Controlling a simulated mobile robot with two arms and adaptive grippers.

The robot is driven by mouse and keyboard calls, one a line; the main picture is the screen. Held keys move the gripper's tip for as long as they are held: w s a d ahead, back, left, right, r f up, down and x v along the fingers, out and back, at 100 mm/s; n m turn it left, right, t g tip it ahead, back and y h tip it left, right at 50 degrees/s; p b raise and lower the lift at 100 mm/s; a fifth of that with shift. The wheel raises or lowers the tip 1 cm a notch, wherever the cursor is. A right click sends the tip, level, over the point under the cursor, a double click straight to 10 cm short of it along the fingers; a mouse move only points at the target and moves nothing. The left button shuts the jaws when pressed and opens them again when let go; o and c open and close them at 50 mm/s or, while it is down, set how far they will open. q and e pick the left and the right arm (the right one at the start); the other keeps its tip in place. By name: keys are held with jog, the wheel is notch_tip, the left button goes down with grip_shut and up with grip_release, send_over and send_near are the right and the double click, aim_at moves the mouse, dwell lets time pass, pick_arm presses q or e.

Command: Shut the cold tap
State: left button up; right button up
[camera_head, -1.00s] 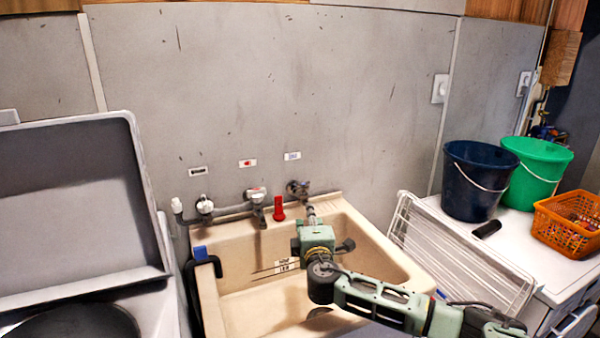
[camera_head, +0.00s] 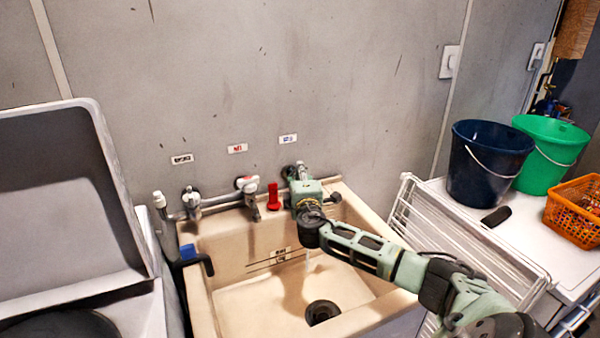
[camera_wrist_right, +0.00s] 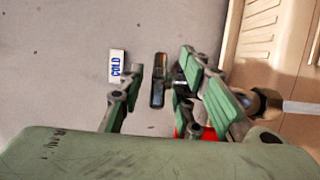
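The cold tap sits on the wall under the blue-lettered label (camera_head: 288,139), which reads COLD in the right wrist view (camera_wrist_right: 117,65). In the head view my right gripper (camera_head: 297,172) is at this tap and hides most of it. In the right wrist view the narrow tap handle (camera_wrist_right: 158,80) stands between the fingers of my open right gripper (camera_wrist_right: 162,88); a gap shows on the left side, and contact on the right cannot be told. A stream of water (camera_head: 308,262) falls below the gripper into the sink (camera_head: 262,282). My left gripper is not in view.
A red object (camera_head: 273,196) stands just left of the gripper, beside the middle tap (camera_head: 248,186). Another tap (camera_head: 191,199) is further left. A white drying rack (camera_head: 455,240) and a dark blue bucket (camera_head: 484,175) are at the right.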

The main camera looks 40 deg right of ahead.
jog(key=shift+w+d, duration=0.3)
jog(key=shift+w, duration=0.2)
jog(key=shift+c, duration=1.2)
jog(key=c, duration=0.5)
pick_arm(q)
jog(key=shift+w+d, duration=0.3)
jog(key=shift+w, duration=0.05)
pick_arm(e)
grip_shut()
